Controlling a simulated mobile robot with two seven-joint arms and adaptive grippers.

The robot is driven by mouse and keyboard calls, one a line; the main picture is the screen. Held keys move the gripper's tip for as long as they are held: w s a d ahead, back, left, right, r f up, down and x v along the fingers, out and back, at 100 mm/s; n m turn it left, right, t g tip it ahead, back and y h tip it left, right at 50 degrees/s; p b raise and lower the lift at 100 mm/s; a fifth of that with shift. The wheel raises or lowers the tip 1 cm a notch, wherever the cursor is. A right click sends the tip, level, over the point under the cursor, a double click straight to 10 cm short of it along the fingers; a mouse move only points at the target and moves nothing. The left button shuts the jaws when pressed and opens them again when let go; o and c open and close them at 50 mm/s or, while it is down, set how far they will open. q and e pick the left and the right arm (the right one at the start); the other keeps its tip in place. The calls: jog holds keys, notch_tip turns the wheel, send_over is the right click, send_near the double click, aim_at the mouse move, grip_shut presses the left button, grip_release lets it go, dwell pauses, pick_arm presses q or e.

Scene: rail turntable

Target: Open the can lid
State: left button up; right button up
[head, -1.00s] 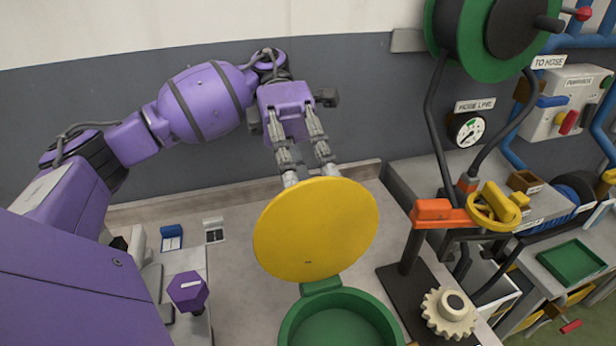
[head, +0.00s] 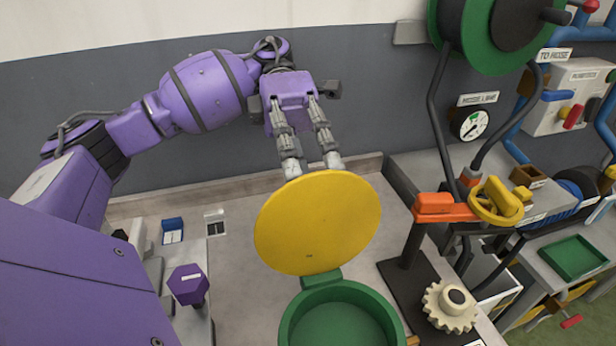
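The green can (head: 341,288) stands on the bench at the bottom centre, cut off by the lower frame edge. Its round yellow lid (head: 318,225) stands tilted up at the can's far side, and the can's mouth shows open. My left gripper (head: 313,168) is at the lid's upper edge, with its two fingers apart. The fingertips reach the lid's edge and are partly hidden there; I cannot tell if they touch it. Nothing shows between the fingers. My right gripper is not in view.
A green hose reel (head: 470,30) hangs at the upper right. A purple hexagonal knob (head: 187,284) is at the left. Bench space left of the lid is bare.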

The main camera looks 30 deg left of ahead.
pick_arm(q)
notch_tip(320, 180, up, 8)
jog(key=shift+r, duration=0.2)
dwell(0.6)
